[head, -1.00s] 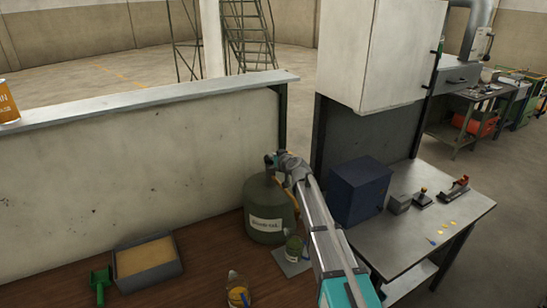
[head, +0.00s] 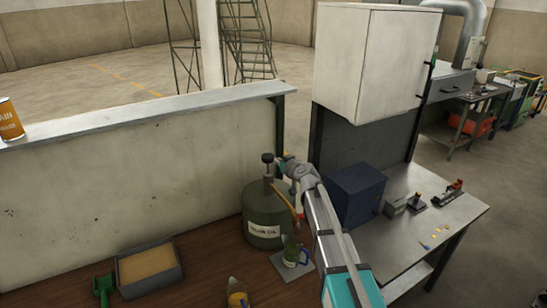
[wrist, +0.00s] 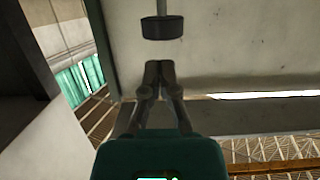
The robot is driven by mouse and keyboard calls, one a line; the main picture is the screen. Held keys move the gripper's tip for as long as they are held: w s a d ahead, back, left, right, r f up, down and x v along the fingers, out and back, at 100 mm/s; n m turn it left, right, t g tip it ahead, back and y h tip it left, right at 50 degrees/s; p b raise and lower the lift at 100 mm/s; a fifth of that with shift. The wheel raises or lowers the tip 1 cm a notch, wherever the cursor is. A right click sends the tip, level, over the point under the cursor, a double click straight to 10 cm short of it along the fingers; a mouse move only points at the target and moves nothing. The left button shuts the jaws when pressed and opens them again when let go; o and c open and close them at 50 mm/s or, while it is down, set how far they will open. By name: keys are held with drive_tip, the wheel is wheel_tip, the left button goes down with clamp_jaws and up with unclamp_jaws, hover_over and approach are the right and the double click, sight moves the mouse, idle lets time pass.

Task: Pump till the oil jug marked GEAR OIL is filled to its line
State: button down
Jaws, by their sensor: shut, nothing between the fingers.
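A green oil drum (head: 265,222) with a white label stands on the brown bench. Its print is too small to read surely. A pump with a black knob (head: 268,158) rises from its top, and a brownish hose runs down its right side. My gripper (head: 283,161) is just right of the knob. In the wrist view my gripper (wrist: 158,66) is shut and empty, with the knob (wrist: 162,27) beyond its fingertips, apart from them.
A sand tray (head: 148,264), a green scoop (head: 103,287) and a yellowish bottle (head: 237,293) are on the bench. A blue box (head: 355,192) stands on the metal table to the right, near my arm. A ledged wall is behind the drum.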

drive_tip(key=shift+v, duration=1.7)
drive_tip(key=shift+p, duration=0.3)
wheel_tip(320, 180, up, 6)
drive_tip(key=p, duration=0.5)
drive_tip(key=shift+s+f+p, duration=0.15)
drive_tip(key=shift+p, duration=0.15)
drive_tip(key=shift+a+f, duration=0.1)
drive_tip(key=b, duration=0.3)
hover_over(271, 158)
wheel_tip(271, 158, down, 3)
drive_tip(key=shift+r, duration=0.25)
drive_tip(key=shift+a+f, duration=0.2)
drive_tip(key=shift+f, duration=0.15)
drive_tip(key=shift+d+f+b, duration=0.1)
drive_tip(key=shift+f+b, duration=0.8)
drive_tip(key=shift+b, duration=0.2)
drive_tip(key=shift+f+b, duration=0.65)
drive_tip(key=shift+f, duration=0.05)
